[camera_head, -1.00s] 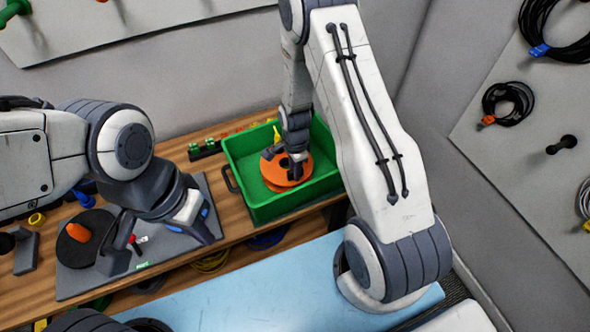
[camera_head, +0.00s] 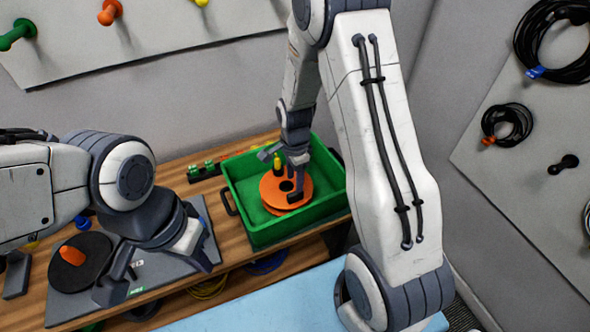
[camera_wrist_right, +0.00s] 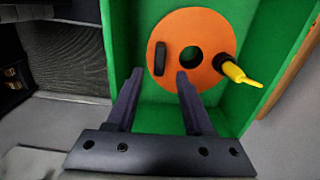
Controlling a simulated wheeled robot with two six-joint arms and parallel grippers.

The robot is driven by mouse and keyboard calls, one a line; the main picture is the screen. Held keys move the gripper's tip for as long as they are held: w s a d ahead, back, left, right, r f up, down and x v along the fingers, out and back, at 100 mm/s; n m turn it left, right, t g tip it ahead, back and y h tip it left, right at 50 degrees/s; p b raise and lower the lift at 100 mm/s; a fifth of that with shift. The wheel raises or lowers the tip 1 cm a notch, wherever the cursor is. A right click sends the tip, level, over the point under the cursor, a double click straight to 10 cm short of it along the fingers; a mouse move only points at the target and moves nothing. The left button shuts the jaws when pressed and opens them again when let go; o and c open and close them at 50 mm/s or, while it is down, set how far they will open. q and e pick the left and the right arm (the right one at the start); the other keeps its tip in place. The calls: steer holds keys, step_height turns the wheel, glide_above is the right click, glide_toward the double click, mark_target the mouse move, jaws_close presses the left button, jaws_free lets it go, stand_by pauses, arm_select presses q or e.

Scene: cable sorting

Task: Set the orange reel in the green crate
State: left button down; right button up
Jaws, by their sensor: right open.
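The orange reel (camera_head: 272,188) lies in the green crate (camera_head: 270,236), inside its walls. In the right wrist view the reel (camera_wrist_right: 205,25) shows a dark centre hole, a black bar and a yellow-tipped black peg at its edge, with green floor around it. My right gripper (camera_head: 282,173) is over the reel in the crate, with its fingers spread. In the right wrist view its open fingers (camera_wrist_right: 160,74) point at the reel with nothing between them. My left gripper (camera_head: 156,272) is open and empty over the grey mat, left of the crate.
A grey mat (camera_head: 205,222) on the wooden table (camera_head: 237,248) carries a black disc (camera_head: 80,268) with an orange knob. Pegs and coiled cables (camera_head: 507,122) hang on wall boards.

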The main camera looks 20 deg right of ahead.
steer(key=s+a+r+n, duration=0.6)
steer(key=a+r+n, duration=0.25)
steer(key=r, duration=0.35)
steer(key=s+a+r+n, duration=0.3)
steer(key=s+n, duration=0.5)
steer(key=s+a+r+n+y, duration=0.1)
steer(key=s+a+r+n, duration=0.2)
steer(key=s+n, duration=0.5)
steer(key=shift+s+a, duration=0.35)
steer(key=shift+s, duration=0.1)
